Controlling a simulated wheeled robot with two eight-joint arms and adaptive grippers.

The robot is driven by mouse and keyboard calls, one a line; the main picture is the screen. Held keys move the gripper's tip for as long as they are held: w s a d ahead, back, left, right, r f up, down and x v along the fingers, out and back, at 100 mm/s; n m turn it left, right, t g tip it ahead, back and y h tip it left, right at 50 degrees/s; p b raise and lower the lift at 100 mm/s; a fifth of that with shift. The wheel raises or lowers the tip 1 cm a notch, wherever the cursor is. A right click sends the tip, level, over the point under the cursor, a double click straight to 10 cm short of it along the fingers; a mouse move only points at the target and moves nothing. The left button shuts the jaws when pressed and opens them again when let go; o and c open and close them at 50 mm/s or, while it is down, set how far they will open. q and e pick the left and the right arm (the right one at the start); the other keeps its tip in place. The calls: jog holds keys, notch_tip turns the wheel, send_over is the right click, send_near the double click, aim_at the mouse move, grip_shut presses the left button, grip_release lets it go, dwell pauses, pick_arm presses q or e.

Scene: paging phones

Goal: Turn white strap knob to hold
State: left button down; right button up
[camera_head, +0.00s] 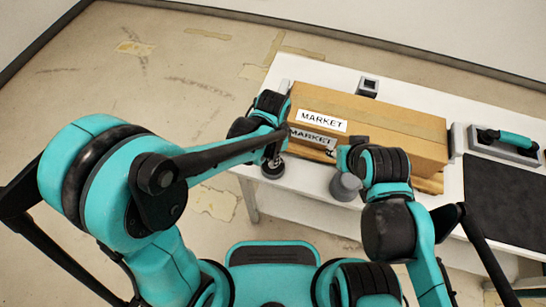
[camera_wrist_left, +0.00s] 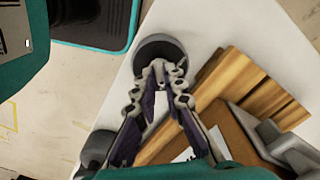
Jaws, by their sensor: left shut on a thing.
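No white strap can be made out. A dark round knob (camera_head: 272,170) sits at the table's front left edge; it also shows in the left wrist view (camera_wrist_left: 160,48) as a dark grey disc. My left gripper (camera_head: 272,158) is over it, and in the left wrist view its fingertips (camera_wrist_left: 161,68) close together at the disc's near edge. The knob's markings and setting cannot be read. A grey cylinder (camera_head: 345,187) stands by the front edge further right. My right arm's wrist (camera_head: 385,165) is just beside it; the right fingers are hidden or cannot be made out.
A cardboard box (camera_head: 390,115) marked MARKET lies on wooden slats (camera_wrist_left: 265,88) on the white table (camera_head: 300,180), close behind both grippers. A teal handset (camera_head: 510,138) rests in a grey cradle at right, near a black mat (camera_head: 505,195). A small device (camera_head: 368,86) is behind the box.

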pick_arm(q)
jog(key=c, duration=1.6)
grip_release()
notch_tip(320, 180, up, 12)
jog(key=shift+a, duration=0.1)
jog(key=s+a+n+t, duration=0.2)
jog(key=a+n, duration=0.4)
jog(key=a, duration=0.3)
jog(key=s+a+r+n+t, duration=0.1)
jog(key=s+a+n+t, duration=0.2)
jog(key=a, duration=0.6)
jog(key=n+t, duration=0.2)
jog(key=n, duration=0.1)
jog(key=shift+n, duration=0.4)
